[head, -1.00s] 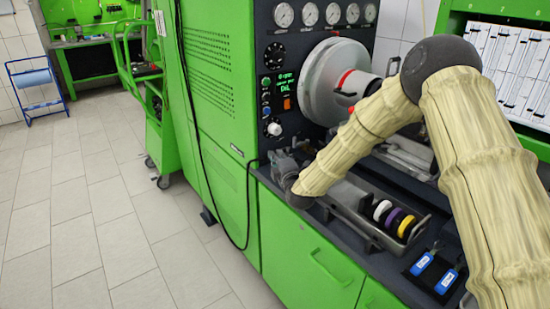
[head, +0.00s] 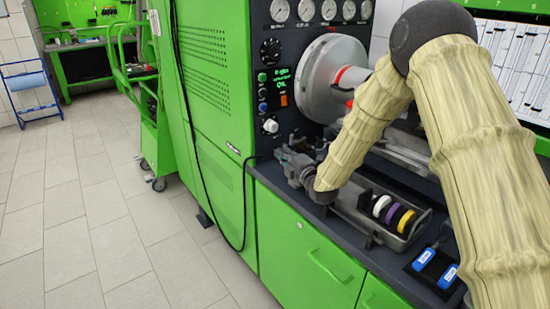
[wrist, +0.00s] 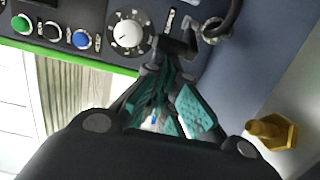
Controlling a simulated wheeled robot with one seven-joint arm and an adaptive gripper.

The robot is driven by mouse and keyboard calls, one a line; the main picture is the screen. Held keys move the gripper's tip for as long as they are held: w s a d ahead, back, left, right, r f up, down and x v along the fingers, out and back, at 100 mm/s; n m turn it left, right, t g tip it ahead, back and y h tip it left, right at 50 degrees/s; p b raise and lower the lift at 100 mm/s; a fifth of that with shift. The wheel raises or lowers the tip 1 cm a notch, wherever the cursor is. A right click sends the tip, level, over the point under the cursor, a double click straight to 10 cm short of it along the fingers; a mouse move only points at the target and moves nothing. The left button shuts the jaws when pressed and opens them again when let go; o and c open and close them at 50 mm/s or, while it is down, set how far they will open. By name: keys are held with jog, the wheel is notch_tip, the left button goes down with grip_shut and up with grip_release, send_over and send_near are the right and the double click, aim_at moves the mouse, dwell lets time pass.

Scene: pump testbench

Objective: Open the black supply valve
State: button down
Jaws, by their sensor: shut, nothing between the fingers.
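My gripper (head: 299,166) is at the left end of the bench top, just below the control panel, and looks small in the head view. In the wrist view my gripper (wrist: 168,88) shows dark fingers with teal pads, drawn together and holding nothing. A black lever-like part (wrist: 185,42) is just beyond the fingertips, with a dark ring-shaped part (wrist: 222,22) beside it. Either may belong to the black supply valve; I cannot tell which, nor whether the fingers touch it. In the head view my arm and gripper hide this spot.
The control panel (head: 270,95) has a white-capped knob (wrist: 126,35), a green button (wrist: 22,24) and a blue button (wrist: 82,39). A brass hex fitting (wrist: 270,131) is at right in the wrist view. A tray of coloured rings (head: 416,228) lies below my forearm. The floor at left is clear.

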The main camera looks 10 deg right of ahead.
jog(key=shift+d+b, duration=0.65)
jog(key=shift+d, duration=0.5)
jog(key=shift+s+d, duration=0.1)
